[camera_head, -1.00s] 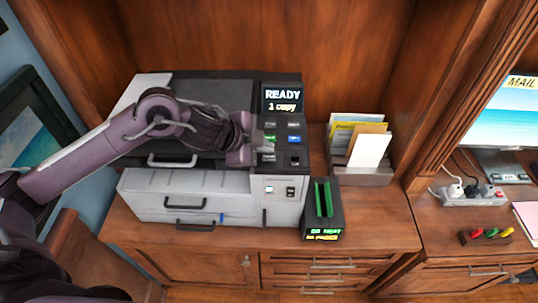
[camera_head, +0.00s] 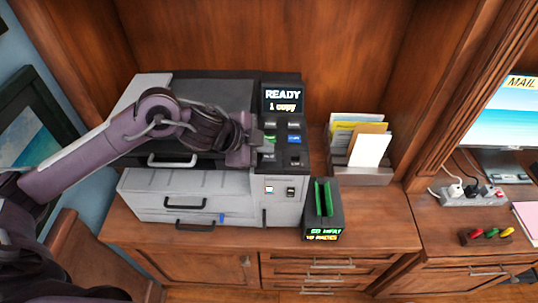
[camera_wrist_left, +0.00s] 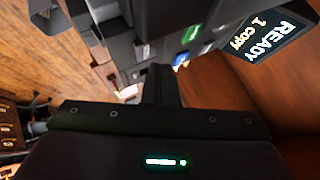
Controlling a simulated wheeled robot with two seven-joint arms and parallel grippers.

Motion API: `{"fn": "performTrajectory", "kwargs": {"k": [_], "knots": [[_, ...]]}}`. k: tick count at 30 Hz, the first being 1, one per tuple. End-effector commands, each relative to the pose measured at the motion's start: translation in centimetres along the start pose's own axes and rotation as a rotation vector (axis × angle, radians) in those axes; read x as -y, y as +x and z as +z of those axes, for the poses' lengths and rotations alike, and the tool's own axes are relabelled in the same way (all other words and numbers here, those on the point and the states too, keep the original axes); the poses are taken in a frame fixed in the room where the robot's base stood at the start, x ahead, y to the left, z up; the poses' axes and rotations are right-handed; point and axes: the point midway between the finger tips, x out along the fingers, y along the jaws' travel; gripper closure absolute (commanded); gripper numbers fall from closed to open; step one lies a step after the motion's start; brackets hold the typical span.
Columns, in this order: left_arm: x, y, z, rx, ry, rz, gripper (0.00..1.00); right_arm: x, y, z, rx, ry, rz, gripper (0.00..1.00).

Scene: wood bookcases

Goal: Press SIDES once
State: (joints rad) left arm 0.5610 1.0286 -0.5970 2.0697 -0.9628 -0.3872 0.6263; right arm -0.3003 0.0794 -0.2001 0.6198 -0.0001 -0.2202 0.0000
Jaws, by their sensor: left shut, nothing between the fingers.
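The copier (camera_head: 215,192) stands on the wooden cabinet, and its screen (camera_head: 283,97) reads "READY 1 copy". The screen also shows in the left wrist view (camera_wrist_left: 262,36). Its button panel (camera_head: 293,148) has several small buttons, among them a green one and a blue one (camera_head: 294,139). Their labels are too small to read, so I cannot tell which is SIDES. My left gripper (camera_head: 266,150) is shut and empty, with its tips at the left edge of the panel. I cannot tell whether they touch a button. My right gripper is not in view.
A black box with a green slot (camera_head: 323,208) stands right of the copier's front. A paper holder (camera_head: 362,173) is behind it. A power strip (camera_head: 472,197) and a monitor (camera_head: 505,112) are at the right. Wooden walls enclose the copier at the back.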

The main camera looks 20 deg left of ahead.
Motion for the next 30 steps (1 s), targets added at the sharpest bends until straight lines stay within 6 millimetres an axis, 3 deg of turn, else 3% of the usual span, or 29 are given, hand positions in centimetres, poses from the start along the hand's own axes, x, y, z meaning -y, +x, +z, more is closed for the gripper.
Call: {"fn": "performTrajectory", "kwargs": {"k": [30], "knots": [[-0.60, 0.81, 0.58, 0.000, 0.000, 0.000, 1.00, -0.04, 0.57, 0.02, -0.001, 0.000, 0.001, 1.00]]}}
